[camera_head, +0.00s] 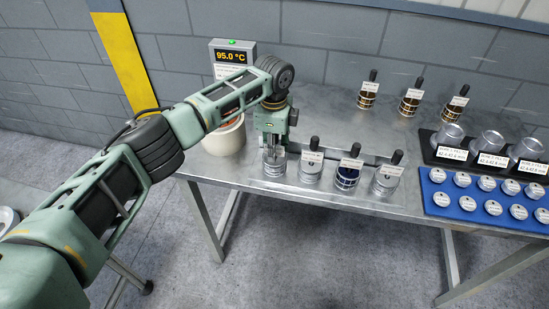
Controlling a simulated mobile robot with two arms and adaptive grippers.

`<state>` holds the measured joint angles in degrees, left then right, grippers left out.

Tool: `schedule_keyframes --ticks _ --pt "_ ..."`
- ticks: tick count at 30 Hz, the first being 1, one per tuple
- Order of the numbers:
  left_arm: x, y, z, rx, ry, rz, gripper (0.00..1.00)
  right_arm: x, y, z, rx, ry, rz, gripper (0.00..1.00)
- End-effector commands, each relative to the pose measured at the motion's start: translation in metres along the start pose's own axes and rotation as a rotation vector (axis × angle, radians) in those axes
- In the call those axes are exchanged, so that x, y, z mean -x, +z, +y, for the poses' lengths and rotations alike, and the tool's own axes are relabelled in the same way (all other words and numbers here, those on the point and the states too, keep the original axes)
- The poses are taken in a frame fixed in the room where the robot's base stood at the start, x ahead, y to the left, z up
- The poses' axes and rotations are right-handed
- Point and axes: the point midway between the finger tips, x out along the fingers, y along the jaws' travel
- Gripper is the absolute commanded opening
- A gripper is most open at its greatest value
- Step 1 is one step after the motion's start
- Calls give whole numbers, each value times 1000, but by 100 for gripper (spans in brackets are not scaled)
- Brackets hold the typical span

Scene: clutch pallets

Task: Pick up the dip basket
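My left gripper (275,152) points straight down over a silver cylinder (275,169) at the left end of a front row on the table. Its fingertips reach the top of that cylinder; I cannot tell whether they are closed on anything, and any handle there is hidden. I cannot tell for certain which thing is the dip basket. Three gold banded, cage-like pieces with black handles and white labels stand at the back, such as the middle one (410,104). My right gripper is out of view.
A white pot (226,138) stands at the table's left, partly behind my arm, under a display (232,57) reading 95.0 °C. Labelled silver cylinders (309,168) share the front row. A blue tray (430,206) holds several metal discs. The table's back middle (325,110) is clear.

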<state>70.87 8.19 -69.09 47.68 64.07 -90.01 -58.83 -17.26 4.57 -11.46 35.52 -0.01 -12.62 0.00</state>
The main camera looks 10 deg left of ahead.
Motion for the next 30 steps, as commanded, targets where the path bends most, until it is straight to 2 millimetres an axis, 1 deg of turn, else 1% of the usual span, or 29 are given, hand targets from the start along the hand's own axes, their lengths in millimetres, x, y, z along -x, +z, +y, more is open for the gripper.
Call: schedule_keyframes --ticks 5,6,15,30 --pt "-1 0 0 -1 -1 0 28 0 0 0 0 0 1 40" --pt "-1 0 0 -1 -1 0 26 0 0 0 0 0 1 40" --pt "0 0 0 -1 -1 0 0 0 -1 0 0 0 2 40" --pt "0 0 0 -1 2 0 0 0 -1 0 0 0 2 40"
